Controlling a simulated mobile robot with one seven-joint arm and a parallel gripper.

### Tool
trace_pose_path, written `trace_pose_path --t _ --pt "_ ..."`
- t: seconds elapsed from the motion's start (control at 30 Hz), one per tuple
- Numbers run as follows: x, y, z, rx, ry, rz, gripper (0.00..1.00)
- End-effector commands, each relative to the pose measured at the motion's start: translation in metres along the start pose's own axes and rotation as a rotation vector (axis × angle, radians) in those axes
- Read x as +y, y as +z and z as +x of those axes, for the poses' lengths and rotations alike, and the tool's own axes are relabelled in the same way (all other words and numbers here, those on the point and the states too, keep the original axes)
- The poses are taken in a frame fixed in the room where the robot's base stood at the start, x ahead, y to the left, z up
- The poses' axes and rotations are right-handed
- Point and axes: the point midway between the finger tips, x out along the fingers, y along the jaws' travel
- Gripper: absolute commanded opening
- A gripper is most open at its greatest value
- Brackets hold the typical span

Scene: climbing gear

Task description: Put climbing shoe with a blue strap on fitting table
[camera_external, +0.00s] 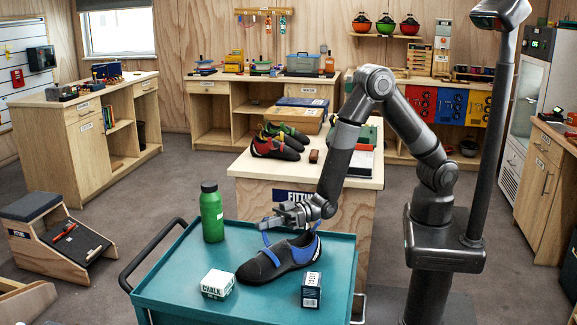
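The dark climbing shoe with a blue strap (277,260) lies on the teal cart (180,282), toe to the lower left and heel to the upper right. My gripper (274,221) is just above the shoe, close to its blue loops. Whether the fingers touch or grasp the shoe is too small to tell. The fitting table (262,172), with a dark label on its front, stands behind the cart. On its top are a red shoe (273,147) and a green shoe (288,132).
A green bottle (212,214), a chalk box (217,284) and a dark blue box (311,290) stand on the cart around the shoe.

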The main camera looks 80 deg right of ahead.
Motion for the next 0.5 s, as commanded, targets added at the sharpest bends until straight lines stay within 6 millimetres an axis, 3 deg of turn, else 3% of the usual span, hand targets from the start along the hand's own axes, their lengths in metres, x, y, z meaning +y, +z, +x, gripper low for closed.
trace_pose_path --t 0.27,0.3,0.5 --pt "0.0005 0.0011 0.0003 0.002 0.0 0.001 0.0" --pt "0.0003 0.0008 0.0002 0.001 0.0 0.0 0.07" --pt "0.0003 0.0007 0.0002 0.001 0.0 0.0 0.23"
